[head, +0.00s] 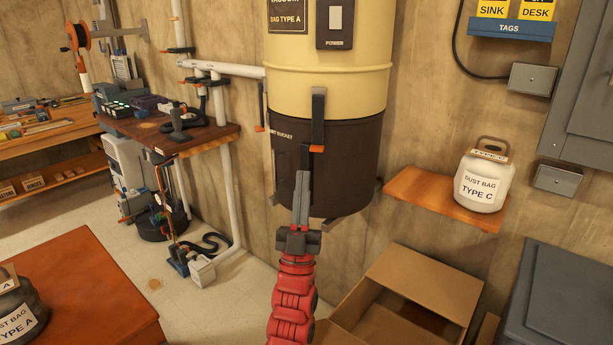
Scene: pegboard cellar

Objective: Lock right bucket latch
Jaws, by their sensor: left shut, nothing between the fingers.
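The dark brown bucket (345,175) is under the cream vacuum canister (350,85) on the wall. The right bucket latch (318,118) is a grey strip with an orange tip, lying across the seam and pointing down. I cannot tell whether it is fastened. Another latch (262,105) with an orange tip shows at the bucket's left edge. My left gripper (301,178) is shut and empty, pointing up in front of the bucket, just below the right latch's orange tip. I cannot tell whether it touches the bucket or latch. My right gripper is out of view.
A wooden shelf (405,196) with a white type C dust bag jug (484,180) is at right. An open cardboard box (425,285) sits below. A red-brown table (90,300) with a type A dust bag (20,318) is at lower left. Floor (190,300) shows between.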

